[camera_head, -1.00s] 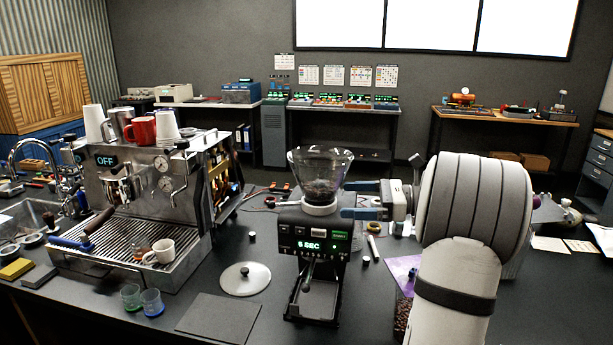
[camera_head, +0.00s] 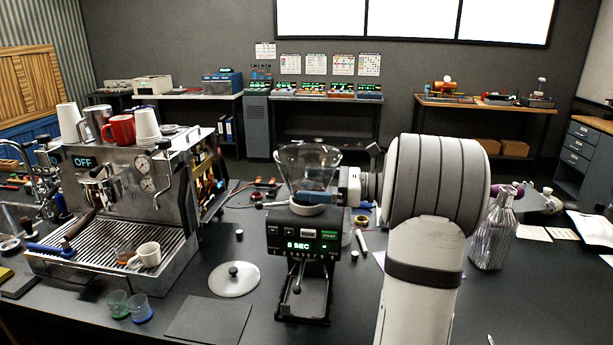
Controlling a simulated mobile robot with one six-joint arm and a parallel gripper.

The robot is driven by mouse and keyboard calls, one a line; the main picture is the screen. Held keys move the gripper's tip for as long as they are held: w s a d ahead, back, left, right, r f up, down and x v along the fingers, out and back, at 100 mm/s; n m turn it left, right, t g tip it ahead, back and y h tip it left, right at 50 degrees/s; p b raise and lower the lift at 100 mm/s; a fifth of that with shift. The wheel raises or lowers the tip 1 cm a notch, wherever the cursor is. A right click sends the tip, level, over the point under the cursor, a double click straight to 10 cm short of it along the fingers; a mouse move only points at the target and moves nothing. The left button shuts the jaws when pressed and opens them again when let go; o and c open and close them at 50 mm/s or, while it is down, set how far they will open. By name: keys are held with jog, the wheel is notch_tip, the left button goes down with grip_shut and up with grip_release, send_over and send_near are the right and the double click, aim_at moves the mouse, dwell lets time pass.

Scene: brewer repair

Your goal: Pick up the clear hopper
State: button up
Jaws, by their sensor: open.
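The clear hopper (camera_head: 307,160) is a transparent funnel, upright on top of the black coffee grinder (camera_head: 302,225), whose display reads 8 SEC. My gripper (camera_head: 312,196) reaches in from the right at the height of the hopper's lower part. One blue finger shows across the hopper's lower right side, just above its white collar (camera_head: 305,210). The other finger is hidden or cannot be made out. The jaws are open, and I cannot tell whether a finger touches the hopper.
An espresso machine (camera_head: 120,215) stands to the left with cups on top. A round lid (camera_head: 233,279) and a dark mat (camera_head: 208,318) lie left of the grinder. A clear bottle (camera_head: 495,235) stands to the right. Small glasses (camera_head: 139,308) sit at the front left.

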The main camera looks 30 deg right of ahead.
jog(key=c, duration=0.9)
jog(key=shift+r, duration=0.15)
